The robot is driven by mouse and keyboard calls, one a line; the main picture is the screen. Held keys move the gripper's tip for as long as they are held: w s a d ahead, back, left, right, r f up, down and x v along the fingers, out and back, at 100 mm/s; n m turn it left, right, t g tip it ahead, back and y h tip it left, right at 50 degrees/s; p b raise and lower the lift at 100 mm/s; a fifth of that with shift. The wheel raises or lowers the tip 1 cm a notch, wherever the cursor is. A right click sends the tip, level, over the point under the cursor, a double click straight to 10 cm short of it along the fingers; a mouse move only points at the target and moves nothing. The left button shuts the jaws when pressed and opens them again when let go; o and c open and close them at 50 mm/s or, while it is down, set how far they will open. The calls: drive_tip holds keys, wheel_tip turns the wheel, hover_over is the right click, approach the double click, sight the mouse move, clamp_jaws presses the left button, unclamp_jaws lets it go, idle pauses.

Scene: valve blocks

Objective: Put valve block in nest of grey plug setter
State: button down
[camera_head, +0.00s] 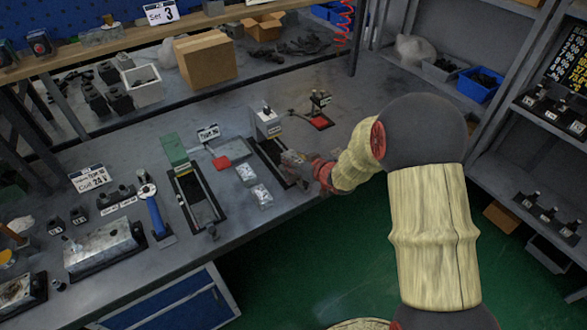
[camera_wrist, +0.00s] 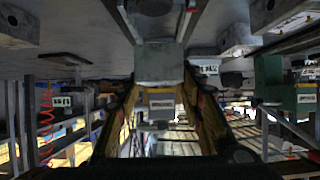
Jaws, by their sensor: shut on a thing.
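My gripper (camera_head: 300,166) is low over the bench at the front end of the grey plug setter (camera_head: 266,120), which has a light grey upright body and a long dark base. In the wrist view my gripper (camera_wrist: 160,80) has its fingers on either side of a grey block (camera_wrist: 158,62), apparently the valve block, and is shut on it. In the head view my gripper hides the block. A labelled part of the setter (camera_wrist: 161,101) shows beyond the block in the wrist view. I cannot tell whether the block touches the nest.
A green setter (camera_head: 174,150) with a dark track stands to the left; it also shows in the wrist view (camera_wrist: 272,88).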

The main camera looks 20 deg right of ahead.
drive_tip(key=shift+w+f, duration=0.2)
drive_tip(key=shift+w, duration=0.05)
drive_tip(key=shift+w+a+f+b, duration=0.15)
drive_tip(key=shift+f+b, duration=0.85)
drive_tip(key=shift+f, duration=0.65)
drive_tip(key=shift+f, duration=0.1)
drive_tip(key=shift+f, duration=0.1)
drive_tip(key=c, duration=1.2)
unclamp_jaws()
drive_tip(key=shift+o, duration=0.2)
